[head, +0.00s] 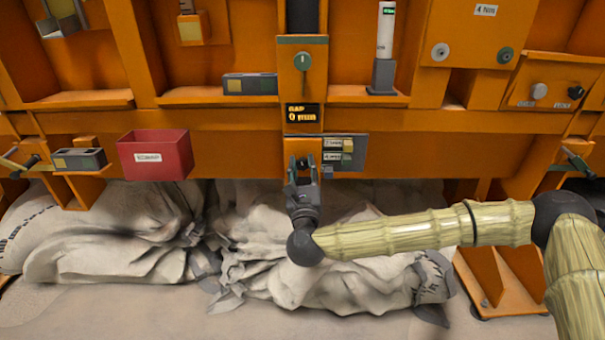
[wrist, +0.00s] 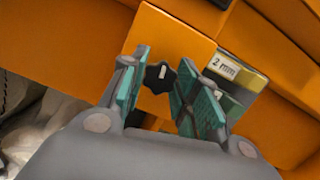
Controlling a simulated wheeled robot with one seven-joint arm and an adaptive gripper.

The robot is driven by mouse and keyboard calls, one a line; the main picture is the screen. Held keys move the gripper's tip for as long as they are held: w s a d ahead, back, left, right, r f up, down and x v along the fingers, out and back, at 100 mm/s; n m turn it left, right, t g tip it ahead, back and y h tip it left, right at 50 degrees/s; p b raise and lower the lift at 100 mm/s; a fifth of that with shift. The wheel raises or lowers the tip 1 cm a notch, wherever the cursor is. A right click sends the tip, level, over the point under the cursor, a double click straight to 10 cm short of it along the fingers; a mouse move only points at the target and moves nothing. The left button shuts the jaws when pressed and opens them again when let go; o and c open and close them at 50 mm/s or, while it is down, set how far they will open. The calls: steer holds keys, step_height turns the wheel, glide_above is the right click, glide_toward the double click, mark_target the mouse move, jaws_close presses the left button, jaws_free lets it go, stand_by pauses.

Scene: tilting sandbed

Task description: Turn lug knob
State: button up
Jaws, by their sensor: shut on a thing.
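The lug knob (wrist: 159,77) is black with a lobed rim and a white pointer mark, on an orange panel (wrist: 170,32). In the wrist view it sits between the teal pads of my gripper (wrist: 163,62), which is shut on it. The mark points roughly up in that picture. In the head view my gripper (head: 302,165) reaches up to the orange panel below a small display (head: 303,114) reading "GAP 0 mm". There my fingers mostly hide the knob.
A grey holder with labelled plates (head: 340,152) is close on the right; one plate reads "2 mm" in the wrist view (wrist: 225,66). A red bin (head: 155,155) stands left. Pale sacks (head: 110,230) lie below.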

steer(key=shift+f+m, duration=0.15)
steer(key=shift+m, duration=0.65)
steer(key=shift+h+b, duration=0.3)
steer(key=shift+h, duration=0.1)
steer(key=o, duration=1.1)
steer(key=shift+s, duration=0.1)
steer(key=v, duration=1.1)
steer(key=shift+s+f, duration=0.1)
steer(key=shift+s, duration=0.25)
